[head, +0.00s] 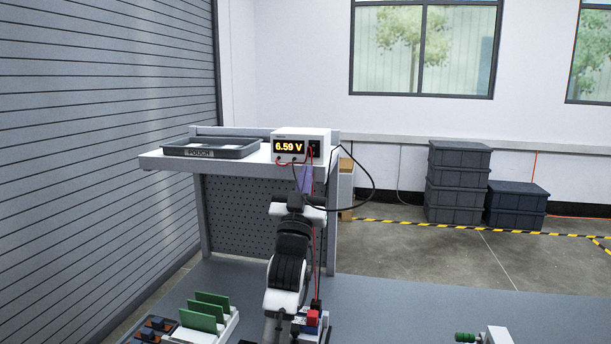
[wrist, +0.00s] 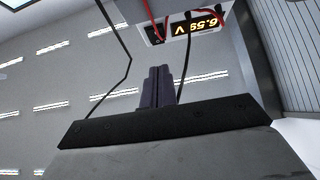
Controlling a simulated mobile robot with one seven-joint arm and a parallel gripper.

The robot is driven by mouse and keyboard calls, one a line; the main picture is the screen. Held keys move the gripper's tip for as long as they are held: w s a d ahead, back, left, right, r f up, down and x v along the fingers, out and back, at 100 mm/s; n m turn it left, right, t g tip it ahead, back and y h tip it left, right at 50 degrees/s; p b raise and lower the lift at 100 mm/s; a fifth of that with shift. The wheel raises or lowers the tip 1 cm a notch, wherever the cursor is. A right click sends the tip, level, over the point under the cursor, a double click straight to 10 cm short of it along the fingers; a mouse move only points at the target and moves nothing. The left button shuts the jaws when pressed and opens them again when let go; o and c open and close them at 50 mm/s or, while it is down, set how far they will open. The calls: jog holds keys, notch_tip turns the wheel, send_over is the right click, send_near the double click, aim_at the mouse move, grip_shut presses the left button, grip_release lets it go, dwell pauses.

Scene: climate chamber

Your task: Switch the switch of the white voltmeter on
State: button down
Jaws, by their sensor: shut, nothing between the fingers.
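The white voltmeter (head: 300,136) stands on the right end of a raised shelf, and its display is lit and reads 6.59 V. In the wrist view the voltmeter (wrist: 158,32) appears upside down at the top, with a small dark switch area beside the display. The switch's exact position is too small to tell. My gripper (head: 307,176) is just below and in front of the voltmeter's right side. In the wrist view its two dark fingers (wrist: 160,72) are together, empty, and point toward the voltmeter. I cannot tell whether they touch it.
Red and black leads (head: 372,185) hang from the voltmeter's front, close to my gripper. A grey pouch tray (head: 211,148) sits on the shelf's left. Green boards in a white rack (head: 205,315) stand on the bench below. Dark crates (head: 458,180) are stacked far right.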

jog(key=s+a+f+b, duration=0.1)
jog(key=s+f+b, duration=0.2)
jog(key=f, duration=0.4)
jog(key=shift+s, duration=0.55)
